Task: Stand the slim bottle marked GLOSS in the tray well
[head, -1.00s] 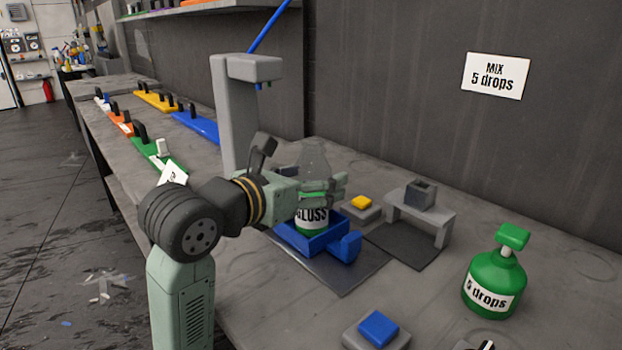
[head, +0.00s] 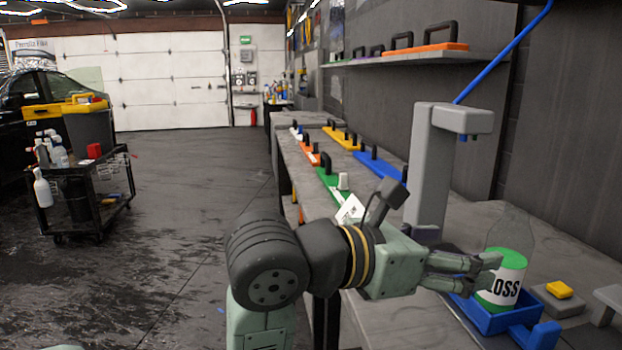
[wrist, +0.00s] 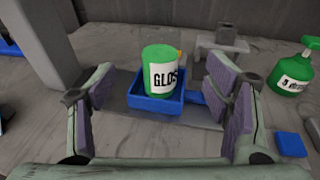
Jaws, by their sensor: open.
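The bottle marked GLOSS (head: 503,286) has a clear upper part, green contents and a white label. It stands upright in the well of the blue tray (head: 487,321). The wrist view also shows the bottle (wrist: 161,72) inside the tray (wrist: 152,106). My gripper (head: 480,272) is open. In the wrist view its two fingers (wrist: 160,90) are spread wide, with the bottle beyond and between them, and a gap shows on each side. The bottle's base is hidden by the tray wall.
A grey post with an overhanging head (head: 430,165) stands left of the bottle. A yellow button block (head: 558,291) is to its right. In the wrist view, a green pump bottle (wrist: 292,72) and a grey stand (wrist: 222,44) are at right. A cart (head: 85,185) stands across the open floor.

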